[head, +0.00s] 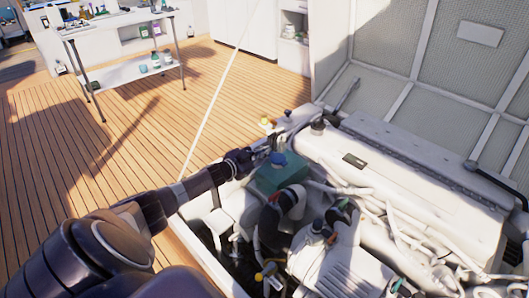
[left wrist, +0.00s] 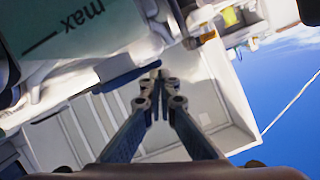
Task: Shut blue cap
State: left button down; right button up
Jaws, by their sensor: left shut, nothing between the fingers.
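The blue cap (head: 278,158) is at the top of a green tank (head: 285,178) in the engine bay, near the middle of the head view. In the left wrist view a dark blue edge, which looks like the cap (left wrist: 128,78), sticks out beside the pale tank marked "max" (left wrist: 75,32). My left gripper (head: 266,153) is just left of the cap, its fingers together and empty. In the left wrist view its fingertips (left wrist: 155,92) are close to the blue edge; I cannot tell whether they touch. How far the cap stands open is unclear. My right gripper is not in view.
The white engine (head: 410,185) with pipes and hoses fills the right side. Black hoses (head: 285,207) lie in front of the tank. A raised hatch panel (head: 460,60) stands behind. A yellow-topped part (head: 266,124) is beyond the gripper. Wooden deck (head: 130,130) lies open at left.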

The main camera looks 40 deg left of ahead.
pick_arm(q)
jog(key=shift+s+f, duration=0.1)
jog(key=shift+f, duration=0.05)
dwell(0.4)
jog(key=shift+s, duration=0.55)
jog(key=v, duration=1)
jog(key=shift+s+r, duration=0.3)
jog(key=shift+r, duration=0.1)
